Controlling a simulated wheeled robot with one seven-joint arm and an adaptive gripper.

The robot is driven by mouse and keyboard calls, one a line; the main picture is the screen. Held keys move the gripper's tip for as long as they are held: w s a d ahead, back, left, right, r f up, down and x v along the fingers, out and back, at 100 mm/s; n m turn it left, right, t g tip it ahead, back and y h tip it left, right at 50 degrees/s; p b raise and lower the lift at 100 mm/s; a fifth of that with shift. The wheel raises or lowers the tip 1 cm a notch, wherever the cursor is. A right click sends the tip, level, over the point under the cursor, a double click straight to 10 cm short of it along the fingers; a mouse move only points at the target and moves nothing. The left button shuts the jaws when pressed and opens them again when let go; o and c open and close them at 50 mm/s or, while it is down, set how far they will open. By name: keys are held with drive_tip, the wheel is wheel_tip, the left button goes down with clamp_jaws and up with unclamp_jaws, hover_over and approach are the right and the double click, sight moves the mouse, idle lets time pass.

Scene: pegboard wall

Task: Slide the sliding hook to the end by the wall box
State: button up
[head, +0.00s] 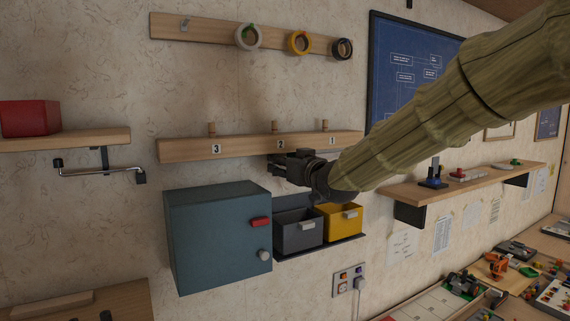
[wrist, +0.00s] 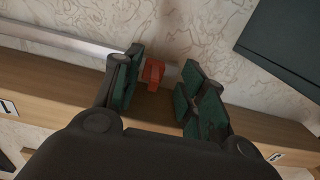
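The sliding hook, a small red piece (wrist: 153,73), shows in the wrist view between the fingers of my gripper (wrist: 163,62). The fingers are apart, one on each side, with gaps visible; I cannot tell whether either touches it. A pale straight rail (wrist: 58,38) runs from the left toward the hook, passing behind the left finger. In the head view my gripper (head: 285,167) is just below the numbered peg board, and the hook and rail are hidden there. The wall box, blue-grey with a red handle (head: 205,240), hangs below and left of my gripper.
The numbered wooden board (head: 185,150) with pegs lies just above my gripper. A grey bin (head: 299,238) and a yellow bin (head: 345,221) sit below it, right of the box. A left shelf holds a red block (head: 30,118), above a bent metal rod (head: 95,171).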

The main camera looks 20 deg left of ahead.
drive_tip(key=shift+w+d, duration=0.2)
drive_tip(key=shift+d, duration=0.05)
drive_tip(key=v, duration=1.1)
drive_tip(key=shift+s+d, duration=0.2)
drive_tip(key=shift+s, duration=0.25)
